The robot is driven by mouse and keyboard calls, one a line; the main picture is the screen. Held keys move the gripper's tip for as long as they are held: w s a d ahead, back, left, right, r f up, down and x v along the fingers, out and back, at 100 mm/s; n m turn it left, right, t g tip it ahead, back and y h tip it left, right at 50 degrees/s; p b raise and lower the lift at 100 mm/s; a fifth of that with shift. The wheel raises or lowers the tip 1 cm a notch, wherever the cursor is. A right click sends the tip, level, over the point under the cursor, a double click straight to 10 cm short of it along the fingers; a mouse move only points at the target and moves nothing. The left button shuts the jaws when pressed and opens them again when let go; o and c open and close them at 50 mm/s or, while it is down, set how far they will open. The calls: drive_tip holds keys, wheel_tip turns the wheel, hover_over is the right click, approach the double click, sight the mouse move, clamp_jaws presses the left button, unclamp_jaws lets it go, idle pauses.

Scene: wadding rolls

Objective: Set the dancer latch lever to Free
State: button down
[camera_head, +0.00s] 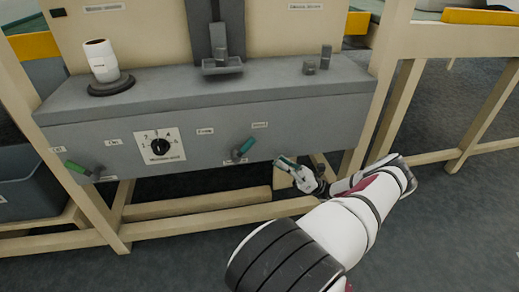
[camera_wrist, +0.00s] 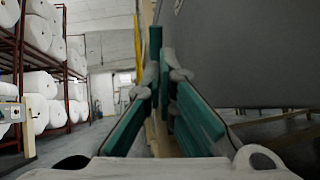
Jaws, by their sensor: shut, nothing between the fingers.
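A lever with a green handle (camera_head: 244,147) sits on the front of the grey cabinet (camera_head: 210,106), right of the numbered dial. Its handle tilts up and right, towards a small label (camera_head: 260,125).
A second green-handled lever (camera_head: 77,167) is at the cabinet's left, tilted up-left. A dial (camera_head: 160,147) lies between the levers. A white roll (camera_head: 100,60) stands on top. Wooden frame legs (camera_head: 383,120) stand to the right. Roll racks (camera_wrist: 45,70) show at left in the wrist view.

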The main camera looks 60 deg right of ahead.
sight(243, 148)
drive_tip(key=b+x, duration=0.1)
drive_tip(key=x, duration=0.9)
drive_tip(key=shift+r+g+p, duration=0.25)
drive_tip(key=shift+g+p, duration=0.15)
drive_tip(key=shift+p, duration=0.05)
